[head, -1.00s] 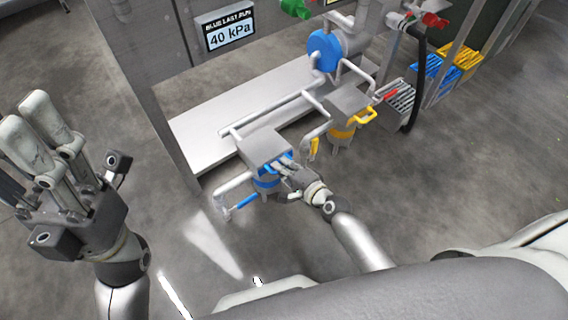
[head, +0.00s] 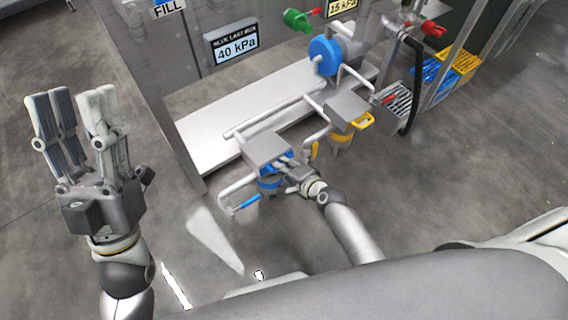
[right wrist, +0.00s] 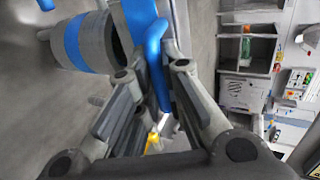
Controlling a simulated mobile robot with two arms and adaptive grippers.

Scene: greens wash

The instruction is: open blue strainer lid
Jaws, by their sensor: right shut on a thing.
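The blue strainer stands low on the pipework, with a blue band (head: 269,184) around its grey body. Its flat grey lid (head: 262,146) sits on top, with a blue handle (head: 268,157) on the near side. My right gripper (head: 287,165) is at this handle. In the right wrist view the blue handle (right wrist: 154,62) runs between the fingers, which are shut on it, and the strainer's banded body (right wrist: 88,42) is at upper left. My left gripper (head: 76,98) is raised at the left, empty, with its fingers apart, far from the strainer.
A yellow-banded strainer (head: 341,137) with a yellow handle stands to the right. A blue-handled valve (head: 245,203) is left of the blue strainer. A display (head: 235,43) reads 40 kPa. A white bench (head: 205,145) lies behind. The floor in front is clear.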

